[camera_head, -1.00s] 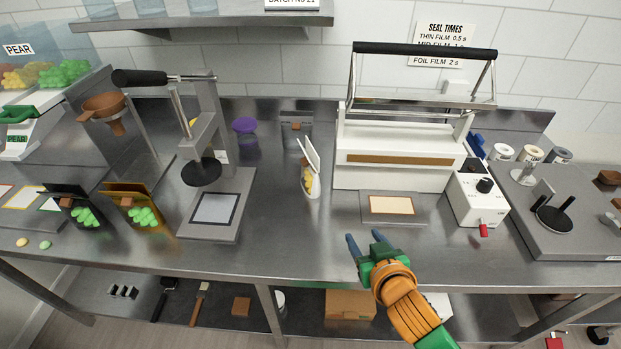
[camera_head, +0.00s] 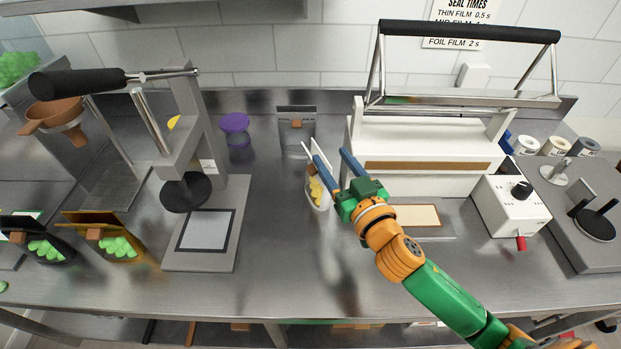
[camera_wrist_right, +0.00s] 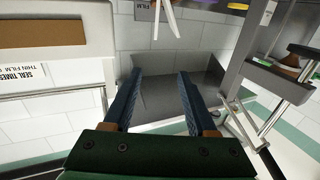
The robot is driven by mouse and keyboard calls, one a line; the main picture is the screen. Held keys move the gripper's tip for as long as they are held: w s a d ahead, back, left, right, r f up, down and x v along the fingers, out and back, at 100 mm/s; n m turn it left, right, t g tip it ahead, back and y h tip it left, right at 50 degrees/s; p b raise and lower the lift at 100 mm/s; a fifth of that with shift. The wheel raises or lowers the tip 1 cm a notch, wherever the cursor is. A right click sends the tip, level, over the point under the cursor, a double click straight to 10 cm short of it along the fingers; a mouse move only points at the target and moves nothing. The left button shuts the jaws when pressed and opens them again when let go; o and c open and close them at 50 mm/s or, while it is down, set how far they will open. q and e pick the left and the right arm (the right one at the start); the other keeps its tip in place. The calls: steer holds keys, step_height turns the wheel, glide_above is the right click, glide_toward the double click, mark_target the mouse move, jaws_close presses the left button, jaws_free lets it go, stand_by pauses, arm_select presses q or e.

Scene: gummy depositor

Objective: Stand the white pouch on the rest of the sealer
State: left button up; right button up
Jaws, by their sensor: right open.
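The white pouch (camera_head: 310,160) stands upright on the bench with its mouth open, yellow gummies inside. It is left of the white sealer (camera_head: 430,135). The sealer's rest (camera_head: 415,214), a plate with a pale tan top, lies in front of it and is partly covered by my right arm. My right gripper (camera_head: 332,158) is open and empty. In the head view its left finger overlaps the pouch's right edge; I cannot tell if they touch. In the right wrist view, thin white edges that look like the pouch (camera_wrist_right: 165,14) show beyond the fingertips. My left gripper is not in view.
A lever press (camera_head: 205,225) stands left of the pouch. A control box (camera_head: 512,208) is right of the rest. Dark and gold pouches (camera_head: 108,235) with green gummies stand far left.

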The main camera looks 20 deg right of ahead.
mark_target(318, 177)
step_height(318, 177, down, 6)
steer(key=b, duration=0.6)
steer(key=w, duration=0.2)
steer(key=w+p, duration=0.1)
steer(key=w, duration=0.2)
steer(key=w+p, duration=0.1)
steer(key=w, duration=0.1)
steer(key=shift+w+a+f, duration=0.15)
steer(key=shift+a+f, duration=0.15)
jaws_close()
stand_by(0.5)
